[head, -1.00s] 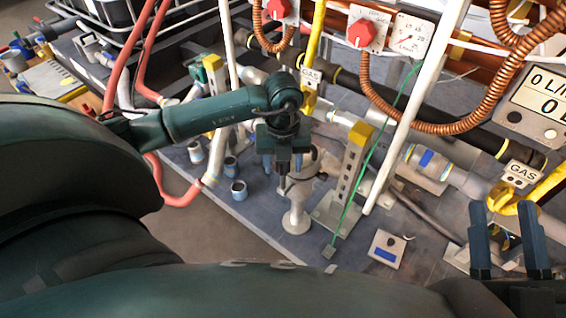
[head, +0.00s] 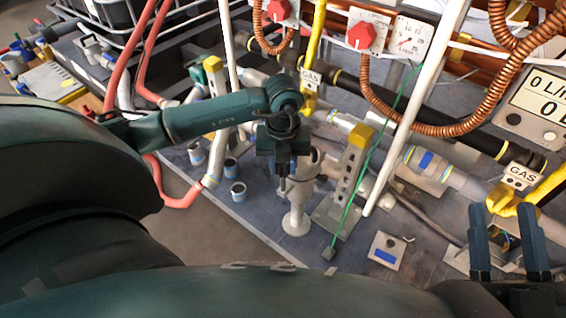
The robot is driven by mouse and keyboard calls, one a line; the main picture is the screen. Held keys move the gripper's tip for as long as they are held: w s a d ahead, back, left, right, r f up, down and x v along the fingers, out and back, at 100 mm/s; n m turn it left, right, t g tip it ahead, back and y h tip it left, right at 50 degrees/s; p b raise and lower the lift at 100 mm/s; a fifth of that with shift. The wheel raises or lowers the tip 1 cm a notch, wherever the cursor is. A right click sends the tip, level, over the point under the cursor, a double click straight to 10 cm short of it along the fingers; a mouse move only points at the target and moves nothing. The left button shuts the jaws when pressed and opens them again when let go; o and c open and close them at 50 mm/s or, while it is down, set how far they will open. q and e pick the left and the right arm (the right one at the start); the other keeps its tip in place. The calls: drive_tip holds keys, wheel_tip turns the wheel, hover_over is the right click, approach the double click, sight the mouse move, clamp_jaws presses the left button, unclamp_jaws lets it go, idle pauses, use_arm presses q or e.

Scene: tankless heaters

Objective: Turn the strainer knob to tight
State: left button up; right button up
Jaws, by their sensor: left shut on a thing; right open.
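A light grey strainer body (head: 297,212) stands upright on a round foot on the dark floor panel, near the middle of the head view. My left gripper (head: 285,180) reaches down to its upper part from above. It is shut on a part there that I take to be the strainer knob; the fingers and wrist hide the knob, so its mark and angle cannot be read. My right gripper (head: 507,240) is open at the lower right, with its two fingers upright and apart, away from the strainer.
A slotted grey post with a yellow top (head: 345,180) stands just right of the strainer. A green wire (head: 380,153) and a white slanted pipe (head: 415,110) cross nearby. Small blue-grey cups (head: 238,191) stand to the left. Red-knobbed dials (head: 361,36) sit behind.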

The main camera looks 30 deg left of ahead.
use_arm(q)
drive_tip(key=shift+r+m, duration=0.1)
drive_tip(key=shift+m, duration=0.9)
drive_tip(key=m+p, duration=0.1)
drive_tip(key=m, duration=0.7)
drive_tip(key=shift+a+p, duration=0.1)
drive_tip(key=shift+p, duration=0.25)
drive_tip(key=m, duration=0.4)
drive_tip(key=shift+m, duration=1.5)
use_arm(e)
drive_tip(key=shift+s+a+f+m+g+h, duration=0.1)
drive_tip(key=shift+s+f+m+g+h, duration=0.25)
drive_tip(key=shift+f, duration=0.3)
drive_tip(key=shift+s+a+f+m+g+h, duration=0.1)
drive_tip(key=shift+f+m+g+h, duration=0.2)
drive_tip(key=shift+f+m, duration=0.3)
use_arm(q)
drive_tip(key=o, duration=1)
